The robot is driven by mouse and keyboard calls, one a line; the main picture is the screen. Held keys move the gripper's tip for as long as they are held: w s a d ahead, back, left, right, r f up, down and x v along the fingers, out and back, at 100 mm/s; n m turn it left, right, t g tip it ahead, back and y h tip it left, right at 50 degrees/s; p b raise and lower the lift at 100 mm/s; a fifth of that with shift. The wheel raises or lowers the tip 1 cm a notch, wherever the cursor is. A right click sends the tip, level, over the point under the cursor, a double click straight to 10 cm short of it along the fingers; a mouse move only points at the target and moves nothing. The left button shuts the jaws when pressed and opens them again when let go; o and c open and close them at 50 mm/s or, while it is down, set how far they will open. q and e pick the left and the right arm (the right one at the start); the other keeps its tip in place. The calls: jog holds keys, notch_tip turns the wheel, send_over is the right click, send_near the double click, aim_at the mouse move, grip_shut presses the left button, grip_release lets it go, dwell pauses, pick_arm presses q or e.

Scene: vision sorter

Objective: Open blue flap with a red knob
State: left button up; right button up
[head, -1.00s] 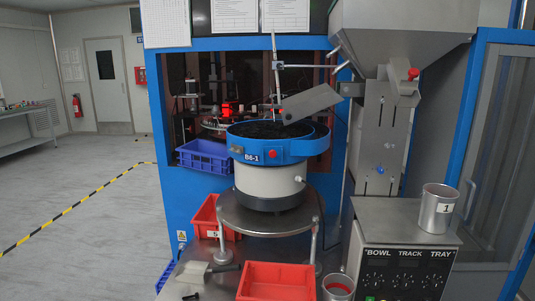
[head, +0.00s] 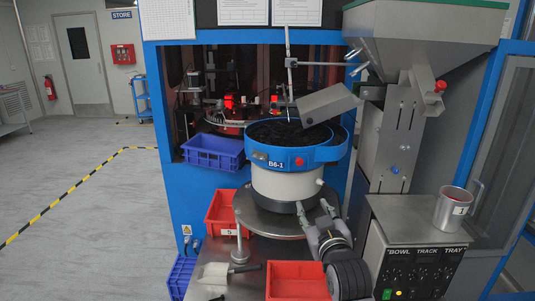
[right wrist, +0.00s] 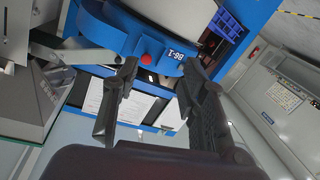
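A blue band marked B6-1 (head: 325,154) wraps the front of the bowl feeder, with a small red knob (head: 299,161) on it. It looks closed; I cannot make out the flap's own edges. My right gripper (head: 313,207) is open and empty, below and slightly right of the knob, in front of the feeder's pale base. In the right wrist view the blue band (right wrist: 110,34) and red knob (right wrist: 147,59) show beyond the open fingers (right wrist: 160,68), with the knob between their directions and apart from them. My left gripper is not in view.
The round metal stand (head: 262,222) lies under the feeder. A grey chute plate (head: 330,104) overhangs the bowl. A control box (head: 420,245) with a metal cup (head: 452,210) stands right. Red bins (head: 297,281) (head: 222,208) and a blue crate (head: 212,148) sit around.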

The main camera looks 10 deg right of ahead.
notch_tip(320, 180, up, 5)
jog(key=p, duration=0.4)
send_near(300, 163)
jog(key=shift+t, duration=0.4)
jog(key=w, duration=0.5)
jog(key=w+d, duration=0.1)
jog(key=w, duration=0.2)
jog(key=shift+f, duration=0.15)
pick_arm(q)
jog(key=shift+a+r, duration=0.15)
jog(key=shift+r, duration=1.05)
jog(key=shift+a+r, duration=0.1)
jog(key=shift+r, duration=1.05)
pick_arm(e)
jog(key=shift+w+f, duration=0.1)
jog(key=shift+w, duration=0.6)
jog(key=shift+c, duration=0.4)
grip_shut()
